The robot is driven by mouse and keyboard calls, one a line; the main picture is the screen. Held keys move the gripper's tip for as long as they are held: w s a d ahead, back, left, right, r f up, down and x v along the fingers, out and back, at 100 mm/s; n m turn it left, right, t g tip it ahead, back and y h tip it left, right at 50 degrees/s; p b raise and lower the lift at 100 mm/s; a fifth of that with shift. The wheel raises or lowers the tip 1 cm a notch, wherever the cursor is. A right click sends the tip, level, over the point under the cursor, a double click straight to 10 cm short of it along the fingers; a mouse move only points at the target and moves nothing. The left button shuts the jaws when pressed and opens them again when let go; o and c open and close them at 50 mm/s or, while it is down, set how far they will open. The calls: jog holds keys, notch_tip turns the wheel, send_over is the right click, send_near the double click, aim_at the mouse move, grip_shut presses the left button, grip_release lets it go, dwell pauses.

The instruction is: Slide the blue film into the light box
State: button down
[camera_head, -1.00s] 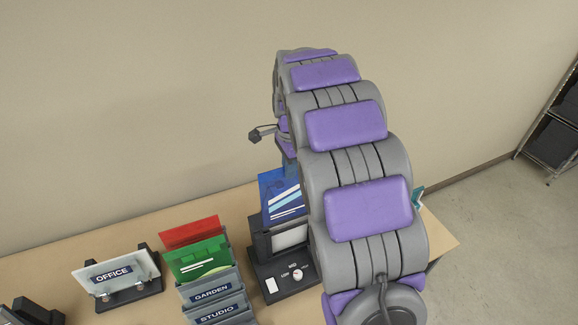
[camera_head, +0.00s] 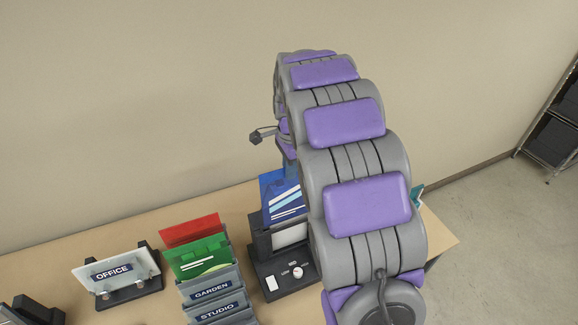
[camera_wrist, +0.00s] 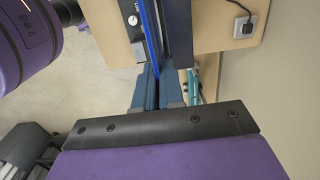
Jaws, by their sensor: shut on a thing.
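The blue film (camera_head: 280,194), with white diagonal stripes, stands upright at the top of the light box (camera_head: 285,278), a dark unit with a pale panel and a front dial. Its lower edge is close to the box top; I cannot tell whether it is inside the slot. In the wrist view the film (camera_wrist: 152,40) shows edge-on beside a dark upright part of the box (camera_wrist: 178,35). My gripper (camera_wrist: 160,84) is shut on the film's edge. In the head view my arm hides the box's right side and most of the gripper.
A rack (camera_head: 211,285) with a red sheet (camera_head: 190,229), a green sheet (camera_head: 198,257) and labelled slots stands left of the box. An OFFICE plate (camera_head: 115,270) sits on a stand further left. A teal item (camera_head: 417,197) shows behind my arm. The wall is close behind the table.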

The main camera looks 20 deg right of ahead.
jog(key=shift+d+f, duration=0.1)
jog(key=shift+f, duration=1.15)
jog(key=shift+f+b, duration=0.1)
jog(key=shift+b, duration=0.2)
jog(key=shift+f+b, duration=1.75)
jog(key=shift+f, duration=5.9)
jog(key=c, duration=1.2)
grip_release()
jog(key=shift+o, duration=0.2)
notch_tip(320, 180, up, 17)
jog(key=s+a+f+n+b, duration=0.3)
jog(key=s+f+n+b, duration=0.2)
jog(key=s, duration=0.7)
jog(key=s+a+f+n+g+b, duration=0.1)
jog(key=s+a+f+n+b, duration=0.3)
jog(key=s+n, duration=0.3)
jog(key=s+a+f+n+b, duration=0.3)
jog(key=s+f+n+b, duration=0.2)
jog(key=s, duration=1.2)
jog(key=shift+a+f+n+g+b, duration=0.35)
jog(key=shift+f+n+g, duration=0.05)
jog(key=shift+n, duration=0.1)
